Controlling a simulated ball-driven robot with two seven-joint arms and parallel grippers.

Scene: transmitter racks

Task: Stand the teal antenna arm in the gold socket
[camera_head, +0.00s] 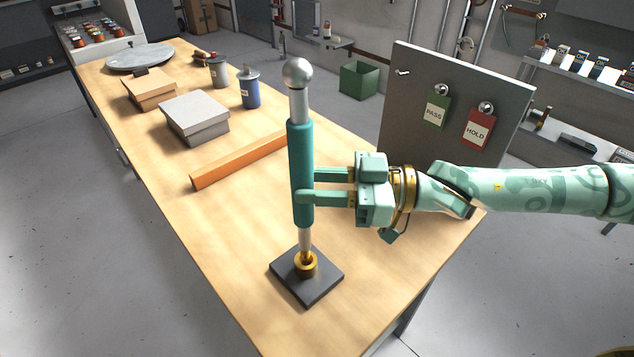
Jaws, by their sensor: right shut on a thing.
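The teal antenna arm (300,145) stands close to upright, with a silver ball on top and a silver rod below its teal sleeve. My right gripper (309,186) comes in from the right and is shut on the teal sleeve. The gold socket (306,266) sits on a dark square plate (322,287) near the front of the wooden table. The arm's narrow lower tip meets the socket's opening; how deep it sits inside cannot be told. My left gripper is not in view.
An orange bar (238,160) lies behind and left of the antenna arm. A grey box (194,117), a blue canister (249,89) and a tan box (149,90) stand farther back. A grey panel with PASS (437,112) and HOLD (478,130) tags rises at the right edge.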

